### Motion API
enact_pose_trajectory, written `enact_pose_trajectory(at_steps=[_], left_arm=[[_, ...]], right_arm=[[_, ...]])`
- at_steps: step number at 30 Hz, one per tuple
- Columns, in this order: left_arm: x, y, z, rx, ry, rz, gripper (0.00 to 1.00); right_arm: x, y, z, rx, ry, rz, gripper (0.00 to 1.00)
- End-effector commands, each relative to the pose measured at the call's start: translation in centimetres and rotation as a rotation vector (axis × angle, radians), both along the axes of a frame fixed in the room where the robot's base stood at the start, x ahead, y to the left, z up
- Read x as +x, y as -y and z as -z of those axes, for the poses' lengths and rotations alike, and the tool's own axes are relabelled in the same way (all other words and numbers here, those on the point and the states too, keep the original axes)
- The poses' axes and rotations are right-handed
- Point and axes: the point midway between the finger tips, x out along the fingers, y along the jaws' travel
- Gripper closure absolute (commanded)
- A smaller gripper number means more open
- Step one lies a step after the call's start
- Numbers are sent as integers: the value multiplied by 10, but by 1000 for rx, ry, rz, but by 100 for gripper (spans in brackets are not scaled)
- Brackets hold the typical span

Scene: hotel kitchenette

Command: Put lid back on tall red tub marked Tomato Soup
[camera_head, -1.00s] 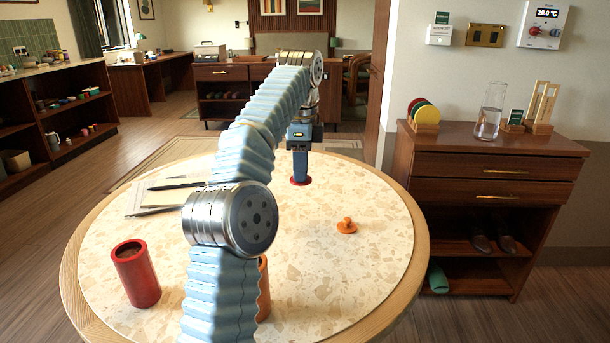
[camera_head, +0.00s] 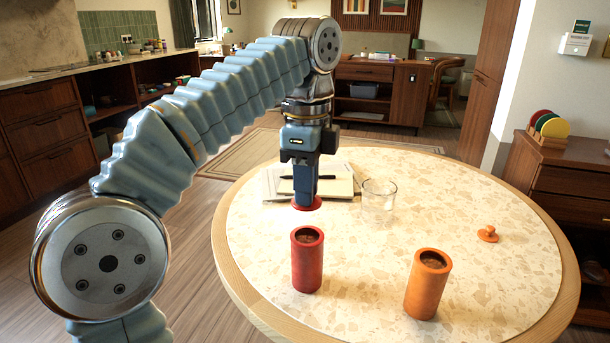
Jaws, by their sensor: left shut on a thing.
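The tall red tub (camera_head: 307,262) stands upright and open on the round table, its dark contents showing at the top. No label can be read on it. My left gripper (camera_head: 305,200) points down behind the tub, farther from me, and is shut on the red lid (camera_head: 316,204). The fingers hide the middle of the lid; its rim shows around the fingertips. I cannot tell whether the lid is clear of the table. My right gripper is not in view.
An orange tub (camera_head: 426,287) stands open to the right, and an orange knobbed lid (camera_head: 488,234) lies at the table's right. A clear glass (camera_head: 379,197) stands right of the gripper. Papers with a pen (camera_head: 335,177) lie behind it. The table's middle right is clear.

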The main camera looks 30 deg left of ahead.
Motion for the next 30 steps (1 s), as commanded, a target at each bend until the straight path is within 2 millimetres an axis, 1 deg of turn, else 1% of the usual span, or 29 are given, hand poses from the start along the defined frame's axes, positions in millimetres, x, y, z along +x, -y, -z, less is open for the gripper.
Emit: enact_pose_trajectory(at_steps=[6,9,15,21,30], left_arm=[[-1,0,18,0,-2,1,100],[-1,0,32,1,-1,2,100],[0,0,52,0,-1,0,100],[0,0,61,0,0,-1,100],[0,0,61,0,0,-1,100]], right_arm=[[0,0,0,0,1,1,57],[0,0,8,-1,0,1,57],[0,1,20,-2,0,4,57],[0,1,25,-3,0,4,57],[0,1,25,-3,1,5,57]])
